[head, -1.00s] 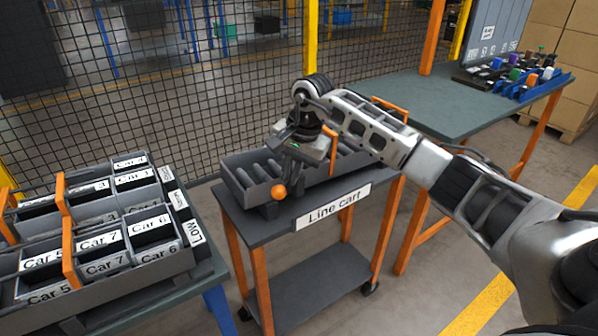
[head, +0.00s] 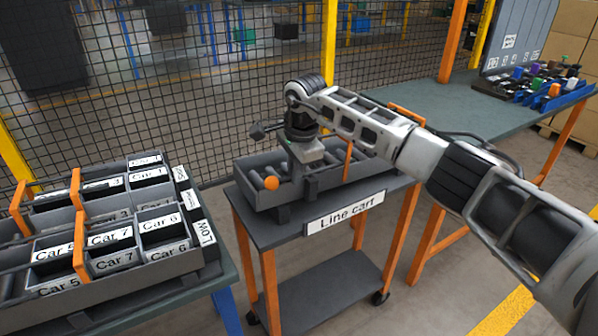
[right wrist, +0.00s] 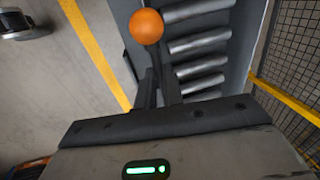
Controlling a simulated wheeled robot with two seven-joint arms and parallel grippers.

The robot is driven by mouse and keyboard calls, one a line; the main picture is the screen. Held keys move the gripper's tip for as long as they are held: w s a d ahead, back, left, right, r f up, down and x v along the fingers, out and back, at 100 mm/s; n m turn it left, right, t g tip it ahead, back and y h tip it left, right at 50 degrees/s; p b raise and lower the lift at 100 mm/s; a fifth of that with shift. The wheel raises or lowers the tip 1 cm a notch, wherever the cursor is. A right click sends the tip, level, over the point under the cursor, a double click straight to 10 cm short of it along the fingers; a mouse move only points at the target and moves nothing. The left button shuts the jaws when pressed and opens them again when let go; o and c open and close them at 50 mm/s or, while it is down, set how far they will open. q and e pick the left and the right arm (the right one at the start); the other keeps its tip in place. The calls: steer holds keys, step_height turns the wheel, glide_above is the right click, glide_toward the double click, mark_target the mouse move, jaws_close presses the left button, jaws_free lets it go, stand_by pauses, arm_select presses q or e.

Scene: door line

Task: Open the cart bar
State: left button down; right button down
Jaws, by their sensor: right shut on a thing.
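The line cart (head: 300,228) stands in the middle of the head view, with a grey roller tray (head: 325,186) on top. The cart bar's orange ball knob (head: 271,183) is at the tray's left end. It also shows in the right wrist view (right wrist: 146,26), just beyond the fingertips. My right gripper (head: 294,175) points down at this end, shut on the cart bar close to the knob. Most of the bar is hidden by the fingers and arm, so its exact angle is hard to tell. My left gripper is out of view.
A bench with Car-labelled bins (head: 105,285) stands close at the left. A green-topped table (head: 440,107) with a blue rack of coloured parts (head: 545,100) is at the back right. A mesh fence (head: 190,110) runs behind. Floor at the right front is open.

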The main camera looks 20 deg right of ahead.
stand_by(0.4)
steer(key=c, duration=1.5)
jaws_free()
steer(key=shift+c, duration=0.2)
steer(key=s+r, duration=0.3)
steer(key=r, duration=1.2)
steer(key=shift+d+r, duration=0.3)
steer(key=shift+r, duration=0.05)
